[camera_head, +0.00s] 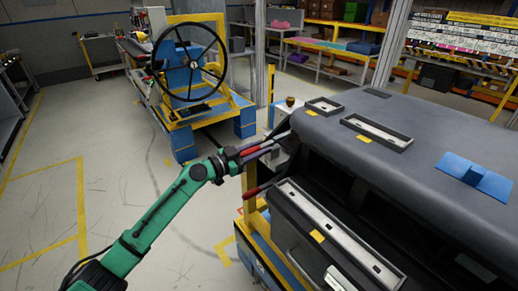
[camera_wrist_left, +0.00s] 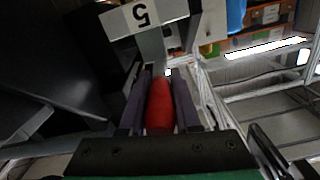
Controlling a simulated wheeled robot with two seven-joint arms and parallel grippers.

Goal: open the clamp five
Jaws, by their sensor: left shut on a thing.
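In the left wrist view, clamp five's red handle (camera_wrist_left: 160,105) lies between the two dark fingers of my left gripper (camera_wrist_left: 159,100), which is shut on it. A white plate marked "5" (camera_wrist_left: 140,14) is just beyond the fingertips. In the head view, my left gripper (camera_head: 255,150) reaches the left end of the dark grey dashboard module (camera_head: 430,125). The clamp's mechanism is small and partly hidden there. My right gripper is not in view.
Another red handle (camera_head: 251,192) sticks out lower on the left side, near a yellow post (camera_head: 249,178). A steering wheel stand (camera_head: 190,75) is further back. Open floor (camera_head: 115,155) lies to the left.

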